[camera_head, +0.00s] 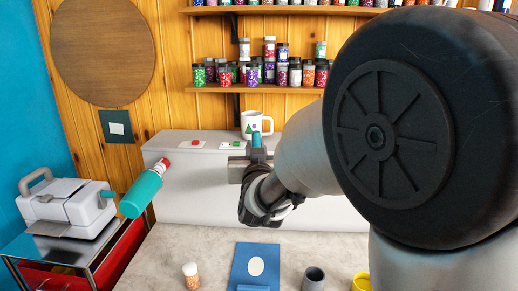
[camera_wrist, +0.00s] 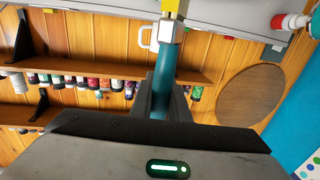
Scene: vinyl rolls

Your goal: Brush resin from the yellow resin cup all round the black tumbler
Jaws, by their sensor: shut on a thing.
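My gripper (camera_head: 250,160) is shut on a brush with a teal handle (camera_wrist: 160,85), held above the worktop. In the wrist view the brush has a silver ferrule and a yellow tip at the top edge. In the head view only a short teal piece of the handle (camera_head: 256,139) shows. The yellow resin cup (camera_head: 361,283) is at the bottom edge, partly cut off, below my arm. A dark grey cup (camera_head: 314,279), perhaps the black tumbler, stands left of it, also cut off. A tilted teal cylinder (camera_head: 141,195) with a red and white end is left of my gripper.
A white mug (camera_head: 254,122) stands on the grey ledge behind my gripper. A white machine (camera_head: 66,208) sits on a cart at left. Shelves of jars hang behind.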

